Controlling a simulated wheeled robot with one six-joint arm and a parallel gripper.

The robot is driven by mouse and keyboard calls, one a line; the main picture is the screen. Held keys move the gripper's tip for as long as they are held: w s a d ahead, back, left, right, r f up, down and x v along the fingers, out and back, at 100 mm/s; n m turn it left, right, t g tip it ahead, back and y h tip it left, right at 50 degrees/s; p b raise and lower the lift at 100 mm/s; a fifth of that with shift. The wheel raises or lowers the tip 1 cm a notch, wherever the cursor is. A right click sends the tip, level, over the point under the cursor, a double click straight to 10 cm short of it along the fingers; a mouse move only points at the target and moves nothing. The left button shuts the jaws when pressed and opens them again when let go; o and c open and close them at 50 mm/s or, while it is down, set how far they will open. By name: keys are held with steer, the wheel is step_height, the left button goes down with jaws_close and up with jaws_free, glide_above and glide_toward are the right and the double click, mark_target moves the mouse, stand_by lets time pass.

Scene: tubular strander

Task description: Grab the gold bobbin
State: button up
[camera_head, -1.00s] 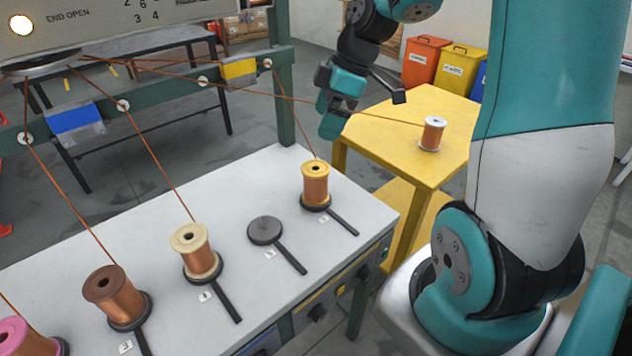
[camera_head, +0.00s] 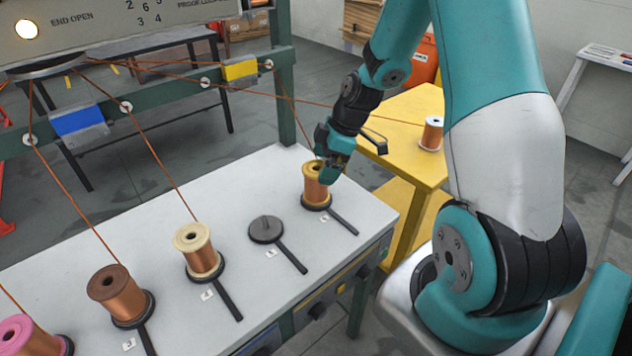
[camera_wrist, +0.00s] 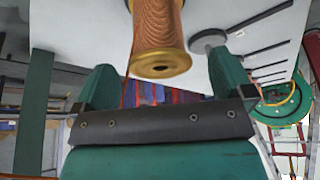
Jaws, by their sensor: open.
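The gold bobbin (camera_head: 315,186), wound with copper wire, stands upright on a dark round holder at the right end of the white table. My gripper (camera_head: 330,160) is at the bobbin's upper right, partly covering its top. In the wrist view the gold bobbin (camera_wrist: 158,45) shows its gold flange ahead of and between the two green fingers of my open gripper (camera_wrist: 165,82). The fingers look apart from the bobbin, with nothing held. A copper strand runs up from the bobbin toward the green rail.
An empty dark holder (camera_head: 266,230) sits left of the gold bobbin, then a cream bobbin (camera_head: 197,250), a brown bobbin (camera_head: 118,292) and a pink bobbin (camera_head: 30,338). A yellow table (camera_head: 405,108) with a white-flanged bobbin (camera_head: 431,132) stands behind. Strands cross above the white table (camera_head: 120,215).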

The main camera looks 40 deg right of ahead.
mark_target(320, 168)
steer(key=x, duration=0.4)
steer(key=shift+w+a+f+p, duration=0.15)
steer(key=shift+f+p, duration=0.15)
steer(key=shift+p, duration=0.1)
steer(key=shift+c, duration=0.3)
steer(key=c, duration=1.4)
